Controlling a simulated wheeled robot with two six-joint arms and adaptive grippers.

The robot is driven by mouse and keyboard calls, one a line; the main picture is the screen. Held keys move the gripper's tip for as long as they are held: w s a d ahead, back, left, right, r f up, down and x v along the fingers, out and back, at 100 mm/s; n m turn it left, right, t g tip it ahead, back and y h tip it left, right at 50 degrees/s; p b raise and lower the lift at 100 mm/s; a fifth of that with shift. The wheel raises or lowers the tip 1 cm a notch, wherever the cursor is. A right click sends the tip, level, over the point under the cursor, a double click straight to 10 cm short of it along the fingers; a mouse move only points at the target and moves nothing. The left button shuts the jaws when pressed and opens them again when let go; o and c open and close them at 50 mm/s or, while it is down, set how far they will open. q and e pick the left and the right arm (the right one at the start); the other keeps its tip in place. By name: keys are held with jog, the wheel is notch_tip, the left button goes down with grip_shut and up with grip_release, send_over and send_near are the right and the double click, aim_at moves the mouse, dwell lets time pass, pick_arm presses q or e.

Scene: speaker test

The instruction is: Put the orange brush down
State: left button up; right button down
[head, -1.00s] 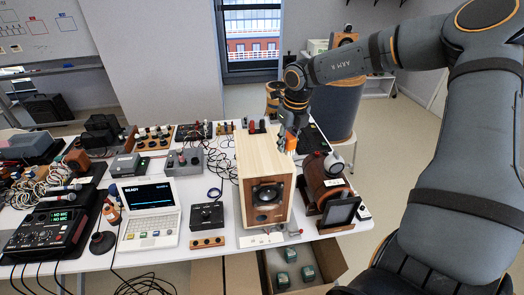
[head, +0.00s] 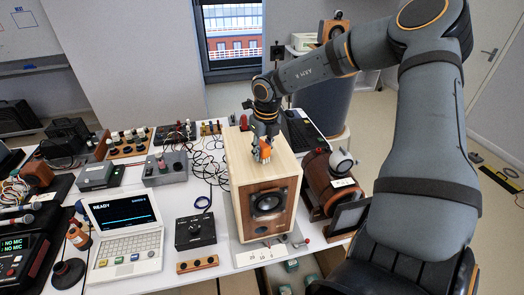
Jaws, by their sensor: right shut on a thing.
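My right gripper (head: 264,138) reaches in from the right over the top of the wooden speaker box (head: 238,165). It is shut on the orange brush (head: 265,150), which shows as a small orange piece below the fingers. The brush is at or just above the speaker's top face; I cannot tell if it touches. The gripper hides part of the brush. My left gripper is not in the head view.
A white laptop (head: 124,240) and a black box with a knob (head: 195,232) stand left of the speaker. A brown wooden cylinder (head: 318,185) stands close on its right. Cables lie behind. An open carton with green blocks is below the table's front edge.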

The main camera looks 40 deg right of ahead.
aim_at(265, 146)
jog(key=c, duration=1.2)
grip_release()
jog(key=shift+r, duration=0.1)
jog(key=shift+o, duration=0.8)
jog(key=shift+s+r, duration=0.1)
jog(key=shift+d, duration=0.1)
jog(key=r+p, duration=0.3)
jog(key=r, duration=0.1)
jog(key=s+r+p, duration=0.1)
jog(key=r+p, duration=0.5)
jog(key=r, duration=0.1)
jog(key=shift+s+a+r, duration=0.15)
jog(key=shift+a+r, duration=0.1)
jog(key=shift+r, duration=0.1)
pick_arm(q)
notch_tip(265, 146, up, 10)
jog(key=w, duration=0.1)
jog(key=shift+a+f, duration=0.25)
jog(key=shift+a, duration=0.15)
pick_arm(e)
jog(key=shift+d, duration=0.15)
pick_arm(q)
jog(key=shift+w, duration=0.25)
